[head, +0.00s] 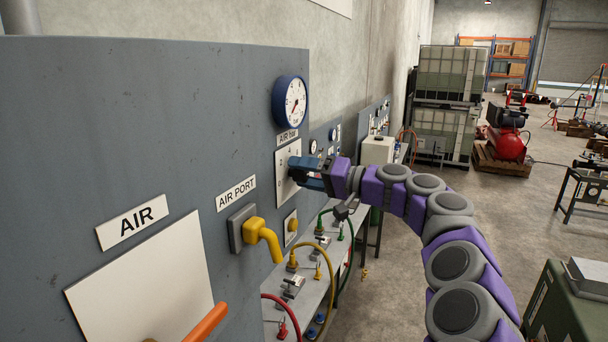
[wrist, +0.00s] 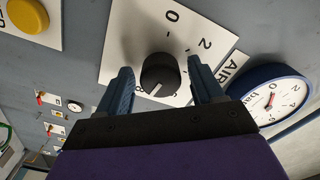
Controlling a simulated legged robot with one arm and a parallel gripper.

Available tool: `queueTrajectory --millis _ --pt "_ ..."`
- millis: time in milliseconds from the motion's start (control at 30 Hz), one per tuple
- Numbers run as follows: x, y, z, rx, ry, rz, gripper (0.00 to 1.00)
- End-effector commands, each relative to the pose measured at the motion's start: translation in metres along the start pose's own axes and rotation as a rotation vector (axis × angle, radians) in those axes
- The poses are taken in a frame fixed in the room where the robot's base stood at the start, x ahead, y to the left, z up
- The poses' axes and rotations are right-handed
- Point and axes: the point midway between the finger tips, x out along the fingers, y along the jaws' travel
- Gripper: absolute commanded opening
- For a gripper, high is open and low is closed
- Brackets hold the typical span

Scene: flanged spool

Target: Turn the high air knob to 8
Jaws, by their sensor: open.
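The black air knob (wrist: 160,74) sits on a white dial plate (wrist: 130,28) marked 0, 2, 6 and 8, with other marks hidden. Its white pointer line faces the lower part of the dial, seemingly between 8 and 6; the exact reading is unclear. My gripper (wrist: 160,66) is open, with one blue finger on each side of the knob and visible gaps between. In the head view my gripper (head: 296,174) is at the plate (head: 282,160) on the grey panel and hides the knob.
A blue-rimmed pressure gauge (head: 290,101) is above the plate, and shows right of my gripper in the wrist view (wrist: 268,97). A yellow handle (head: 264,238) and an orange handle (head: 207,322) stick out of the panel. A bench (head: 325,280) with hoses and fittings lies below.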

Motion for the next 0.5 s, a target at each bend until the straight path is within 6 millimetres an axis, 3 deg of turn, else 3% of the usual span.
queueTrajectory --millis 233,500 --pt "-0.015 0.001 0.0 0.0 0.001 -0.002 0.67" --pt "-0.073 0.003 -0.001 0.001 0.005 0.0 0.67"
